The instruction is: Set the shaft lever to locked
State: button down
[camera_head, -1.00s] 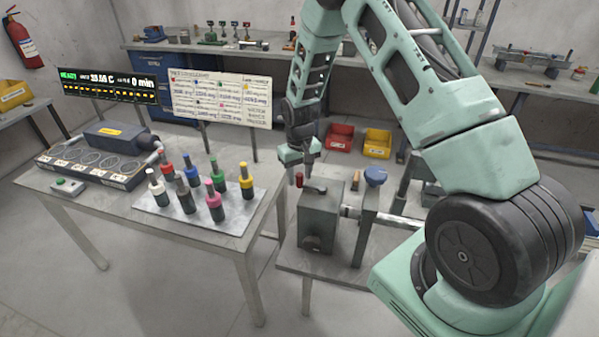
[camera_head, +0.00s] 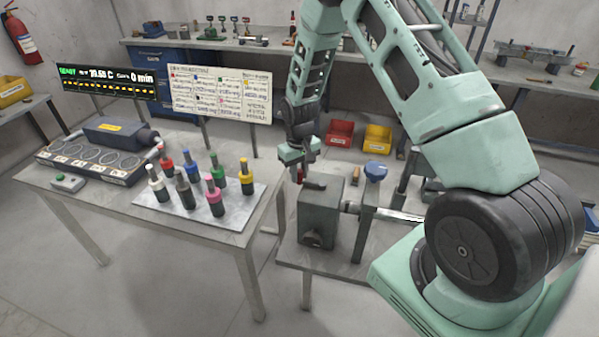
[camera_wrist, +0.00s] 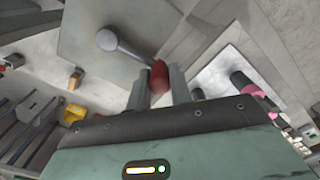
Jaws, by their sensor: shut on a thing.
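The shaft lever (camera_head: 314,184) is a dark bar on top of the grey housing (camera_head: 318,215), with a red knob (camera_head: 299,176) at its left end. In the wrist view the lever's metal arm (camera_wrist: 130,54) runs from a rounded pivot end to the red knob (camera_wrist: 160,77). My gripper (camera_head: 299,169) reaches down over the knob from behind. In the wrist view my gripper (camera_wrist: 157,88) has one finger on each side of the knob and is shut on it. The lever's marked positions cannot be read.
A shaft (camera_head: 400,216) runs right from the housing past an upright with a blue knob (camera_head: 375,171). To the left, a table (camera_head: 110,205) holds a tray (camera_head: 165,218) of coloured bottles. Red (camera_head: 340,132) and yellow (camera_head: 377,138) bins lie behind.

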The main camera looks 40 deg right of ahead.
jog(key=n, duration=0.1)
jog(key=s+a+n+b, duration=0.1)
jog(key=n, duration=0.1)
jog(key=s+n+b, duration=0.1)
jog(key=shift+s+a+n, duration=0.15)
jog(key=shift+a+n, duration=0.2)
jog(key=shift+n, duration=0.05)
jog(key=n, duration=0.1)
jog(key=s+n, duration=0.1)
jog(key=shift+s+a+n, duration=0.25)
jog(key=shift+s+n, duration=0.05)
jog(key=shift+n, duration=0.1)
jog(key=s+n, duration=0.1)
jog(key=n, duration=0.1)
jog(key=shift+s+r+n, duration=0.1)
jog(key=shift+s+n, duration=0.25)
jog(key=shift+n, duration=0.05)
jog(key=s+n, duration=0.2)
jog(key=n, duration=0.1)
jog(key=shift+d, duration=0.15)
jog(key=shift+s+d+n+p, duration=0.3)
jog(key=shift+s+n, duration=0.2)
jog(key=shift+n, duration=0.5)
jog(key=shift+s+d+n+p, duration=0.3)
jog(key=shift+s+n, duration=0.15)
jog(key=shift+n, duration=0.55)
jog(key=c, duration=1.3)
grip_release()
